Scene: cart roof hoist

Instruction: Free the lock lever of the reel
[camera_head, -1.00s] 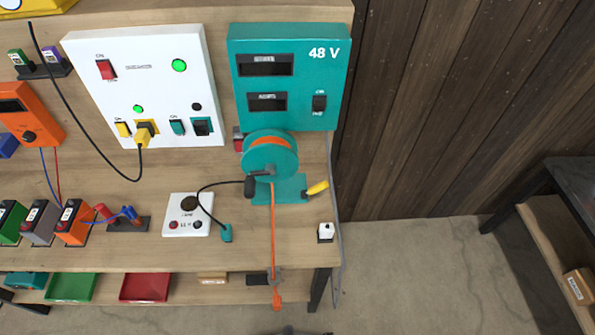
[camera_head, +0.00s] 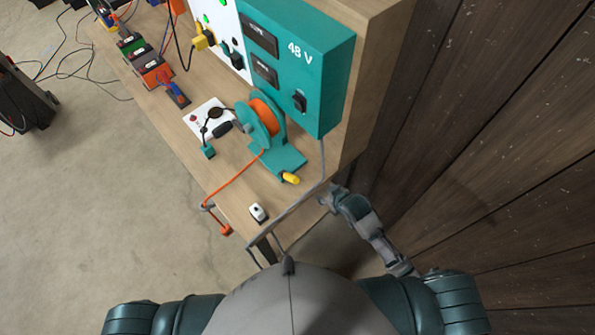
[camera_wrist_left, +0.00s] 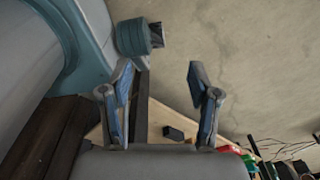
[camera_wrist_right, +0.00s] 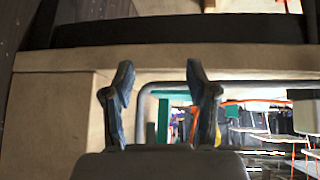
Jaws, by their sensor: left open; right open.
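The teal reel (camera_head: 249,122) with an orange cord (camera_head: 236,178) wound on it stands on the workbench, below the 48 V box. My left gripper (camera_wrist_left: 161,78) is open and empty in the left wrist view and outside the head view.
The teal 48 V box (camera_head: 305,60) stands behind the reel. A grey cable (camera_head: 300,203) runs down past the bench's end, near my right gripper. A dark plank wall (camera_head: 470,130) is at the right.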

